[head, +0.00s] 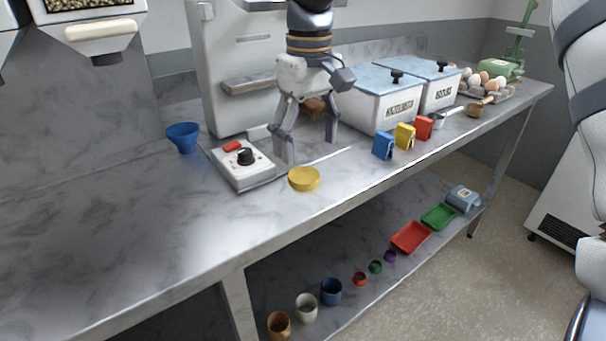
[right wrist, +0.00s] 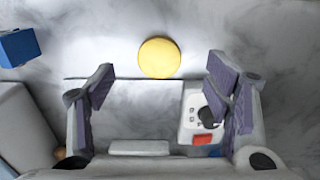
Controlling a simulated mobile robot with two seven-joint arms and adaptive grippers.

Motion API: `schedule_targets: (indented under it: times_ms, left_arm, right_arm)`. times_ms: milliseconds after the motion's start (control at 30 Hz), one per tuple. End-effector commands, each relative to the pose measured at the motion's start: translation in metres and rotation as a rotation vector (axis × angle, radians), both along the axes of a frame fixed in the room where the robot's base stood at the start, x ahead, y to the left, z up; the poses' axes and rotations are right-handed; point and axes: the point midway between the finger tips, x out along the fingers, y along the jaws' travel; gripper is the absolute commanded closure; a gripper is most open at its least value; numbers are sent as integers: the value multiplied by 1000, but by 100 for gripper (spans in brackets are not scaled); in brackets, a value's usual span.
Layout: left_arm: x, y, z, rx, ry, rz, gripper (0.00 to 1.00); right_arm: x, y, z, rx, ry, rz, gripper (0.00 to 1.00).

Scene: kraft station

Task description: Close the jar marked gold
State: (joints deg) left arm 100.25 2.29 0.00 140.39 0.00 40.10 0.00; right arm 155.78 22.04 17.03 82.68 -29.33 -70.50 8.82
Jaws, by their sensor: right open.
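A round yellow piece (head: 304,179), like a shallow lid or dish, lies on the counter near its front edge. It also shows in the right wrist view (right wrist: 159,58). No jar with a readable gold mark can be made out. My right gripper (head: 308,150) points down above the counter, just behind the yellow piece. It is open with nothing between its fingers. In the right wrist view, the yellow piece lies beyond the gap between the fingertips (right wrist: 158,78). My left gripper is not in view.
A white box with a black knob (head: 245,165) and a blue funnel-like cup (head: 183,137) stand left of the gripper. Blue (head: 384,146), yellow (head: 405,136) and red (head: 423,128) items and lidded bins (head: 385,107) stand right. The counter's left front (head: 130,225) is clear.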

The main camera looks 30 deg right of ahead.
Motion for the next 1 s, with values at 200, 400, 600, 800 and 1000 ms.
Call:
schedule_targets:
  times_ms: [200, 400, 600, 800, 1000]
  left_arm:
    - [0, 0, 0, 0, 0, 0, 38]
    - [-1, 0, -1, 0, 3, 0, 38]
    - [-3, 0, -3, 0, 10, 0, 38]
    - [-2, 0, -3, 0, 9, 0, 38]
    - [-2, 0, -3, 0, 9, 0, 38]
  right_arm:
    - [0, 0, -11, 0, -1, 0, 28]
    - [2, 0, -20, 2, 3, 1, 28]
    - [6, 0, -54, 2, 3, 1, 28]
    - [7, 0, -63, 0, -4, 1, 28]
    - [7, 0, -63, 0, -4, 0, 28]
